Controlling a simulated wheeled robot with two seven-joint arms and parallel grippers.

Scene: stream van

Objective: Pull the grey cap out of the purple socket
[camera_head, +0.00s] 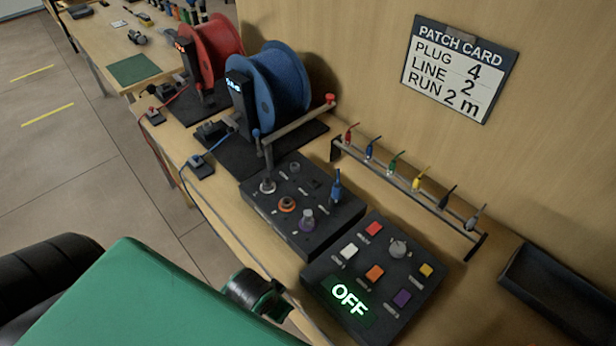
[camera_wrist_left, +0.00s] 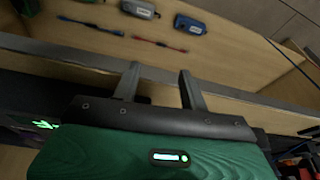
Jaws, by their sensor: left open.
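The grey cap (camera_head: 307,213) sits upright in the purple socket (camera_head: 307,224), at the near right part of a black socket panel (camera_head: 262,208) in the head view. The cap hides most of the socket; a purplish rim shows around its base. My left gripper (camera_wrist_left: 158,84) shows in the left wrist view with its two fingers apart and nothing between them. It is away from the cap, which is not seen in that view. In the head view my green left arm fills the lower left, short of the panel. My right gripper is not in view.
An orange socket (camera_head: 287,204) and an upright blue plug (camera_head: 336,188) are close to the cap. A button box (camera_head: 367,276) reading OFF stands nearer. A rack of coloured plugs (camera_head: 410,186) is behind, with red (camera_head: 213,52) and blue (camera_head: 277,85) reels farther left.

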